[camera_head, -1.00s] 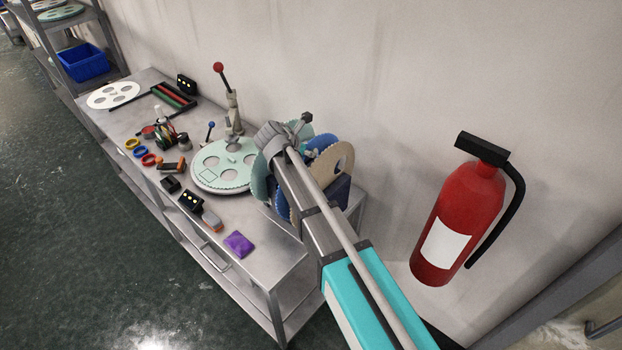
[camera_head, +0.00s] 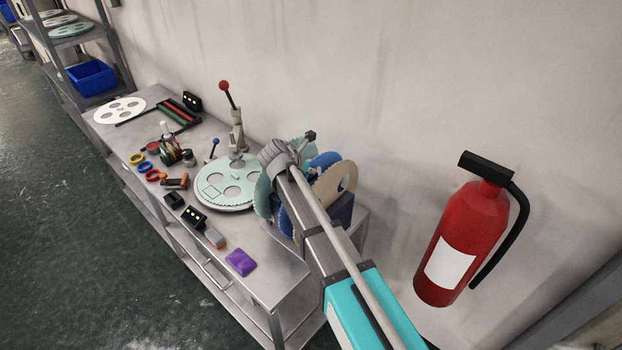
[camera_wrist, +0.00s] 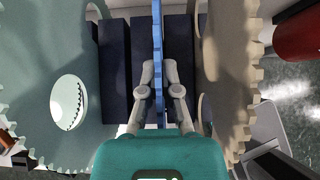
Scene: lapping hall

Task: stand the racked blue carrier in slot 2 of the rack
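The blue carrier (camera_head: 324,160) is a toothed disc standing upright among other carriers in the dark blue rack (camera_head: 341,212) at the table's right end. In the wrist view the blue carrier (camera_wrist: 158,45) is seen edge-on, between dark rack blocks (camera_wrist: 114,75). My gripper (camera_wrist: 159,72) has one finger on each side of it; the fingers look closed against its faces. In the head view my gripper and arm hide part of the carrier and rack. Slot numbers cannot be read, and the carrier's lower edge is hidden.
A pale green carrier (camera_wrist: 35,60) stands to the left of my gripper and a cream carrier (camera_wrist: 228,70) close to the right. A lapping plate (camera_head: 228,183) with a red-knobbed lever is beside the rack. A fire extinguisher (camera_head: 465,240) hangs on the wall at right.

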